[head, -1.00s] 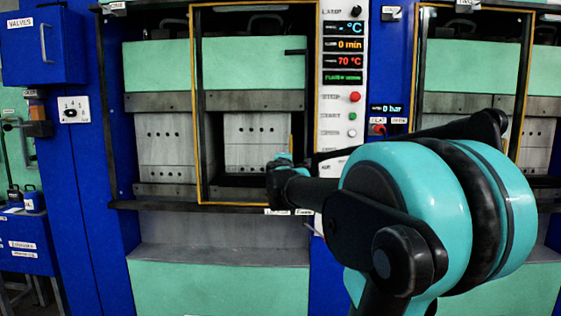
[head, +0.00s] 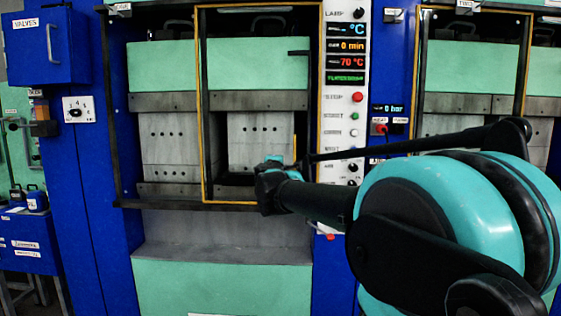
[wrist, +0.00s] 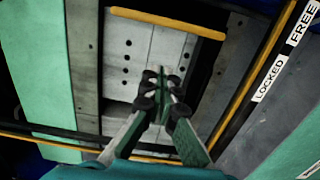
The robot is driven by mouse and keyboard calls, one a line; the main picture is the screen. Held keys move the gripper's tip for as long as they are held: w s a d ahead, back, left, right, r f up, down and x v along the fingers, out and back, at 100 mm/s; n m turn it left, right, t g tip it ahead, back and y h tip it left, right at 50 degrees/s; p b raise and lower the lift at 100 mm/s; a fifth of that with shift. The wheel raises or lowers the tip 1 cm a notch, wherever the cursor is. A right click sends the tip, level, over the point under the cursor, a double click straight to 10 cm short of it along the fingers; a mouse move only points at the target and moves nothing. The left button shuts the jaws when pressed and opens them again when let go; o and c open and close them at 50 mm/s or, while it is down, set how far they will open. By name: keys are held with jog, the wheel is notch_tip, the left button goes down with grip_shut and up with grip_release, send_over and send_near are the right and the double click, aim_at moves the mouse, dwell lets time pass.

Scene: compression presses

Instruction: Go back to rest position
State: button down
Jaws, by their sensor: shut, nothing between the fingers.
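My gripper (wrist: 162,82) is in the middle of the wrist view, its fingers together and empty. Behind it are a grey press block with dark holes (wrist: 122,83) and the yellow-edged door frame (wrist: 165,22). In the head view, my teal and black arm reaches in from the lower right. Its end stands before the left press (head: 260,140), near the lower part of the yellow-edged door frame (head: 200,120). The fingers cannot be made out in the head view.
A control panel (head: 345,110) with displays and buttons stands right of the press door, close behind my arm. A second press (head: 470,70) is at the right. A blue VALVES box (head: 38,50) and a selector switch (head: 77,110) are at the left. LOCKED and FREE labels (wrist: 269,78) show in the wrist view.

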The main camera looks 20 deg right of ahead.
jog(key=v, duration=0.6)
jog(key=s+d+f+m+g, duration=0.2)
jog(key=s+f+m+g, duration=0.25)
jog(key=f, duration=0.85)
jog(key=s+d+f+m+g, duration=0.25)
jog(key=s+f+m, duration=0.3)
jog(key=f, duration=0.75)
jog(key=s+a+f+m+g+y, duration=0.1)
jog(key=s+a+f+g+y, duration=0.1)
jog(key=s+a+f, duration=0.4)
jog(key=s+a+f+m+g+y, duration=0.2)
jog(key=s+a+f+y, duration=0.3)
jog(key=s+f, duration=0.3)
notch_tip(320, 180, down, 4)
jog(key=shift+s+a+f+g, duration=0.3)
jog(key=shift+a+g, duration=0.25)
jog(key=shift+g, duration=0.15)
